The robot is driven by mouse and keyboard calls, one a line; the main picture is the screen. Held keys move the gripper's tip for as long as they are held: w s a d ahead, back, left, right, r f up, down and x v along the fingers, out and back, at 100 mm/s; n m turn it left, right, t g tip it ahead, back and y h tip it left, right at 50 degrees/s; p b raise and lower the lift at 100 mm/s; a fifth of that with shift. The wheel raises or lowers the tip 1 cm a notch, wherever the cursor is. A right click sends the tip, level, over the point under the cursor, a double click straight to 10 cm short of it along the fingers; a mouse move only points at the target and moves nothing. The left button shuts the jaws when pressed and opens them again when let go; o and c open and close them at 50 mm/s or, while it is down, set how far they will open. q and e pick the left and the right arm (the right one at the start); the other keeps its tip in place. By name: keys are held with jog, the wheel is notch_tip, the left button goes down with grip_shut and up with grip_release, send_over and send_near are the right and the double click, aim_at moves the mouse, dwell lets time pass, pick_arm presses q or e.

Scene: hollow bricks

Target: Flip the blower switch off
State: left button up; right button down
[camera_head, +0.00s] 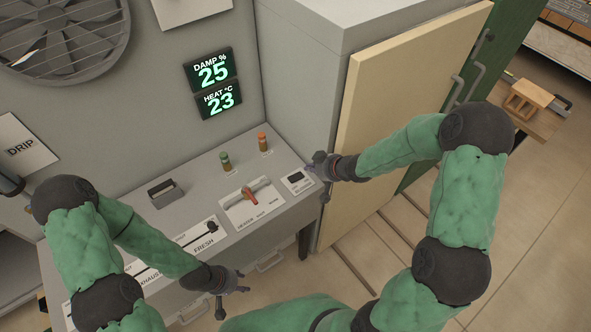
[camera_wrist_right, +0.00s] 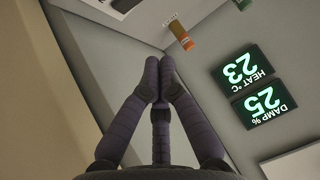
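The blower switch (camera_head: 296,179) is a small dark switch on a light plate at the right end of the grey console, with small lettering below it. My right gripper (camera_head: 313,168) is just right of this plate in the head view; contact cannot be told. In the right wrist view its fingertips (camera_wrist_right: 160,75) meet with nothing between them. The edge of a light plate with a dark part (camera_wrist_right: 124,4) shows at the top of that view. My left gripper (camera_head: 236,300) has its fingers spread, empty, in front of the console's front edge.
The console (camera_head: 190,195) also carries a red-handled lever (camera_head: 250,195), a green lamp (camera_head: 226,161), an orange lamp (camera_head: 263,142) and a FRESH/EXHAUST slider (camera_head: 212,228). Displays above read damp 25 (camera_head: 212,72) and heat 23 (camera_head: 218,99). A tall cabinet with a cream door (camera_head: 400,90) stands close on the right.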

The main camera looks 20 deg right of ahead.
dwell(0.3)
jog(key=b, duration=0.2)
send_over(294, 180)
jog(key=f, duration=0.7)
jog(key=shift+w+d+f, duration=0.15)
jog(key=shift+d, duration=0.15)
notch_tip(294, 180, down, 2)
jog(key=shift+a+f+b, duration=0.15)
jog(key=shift+b, duration=0.3)
jog(key=shift+a+f, duration=0.1)
jog(key=shift+f, duration=0.6)
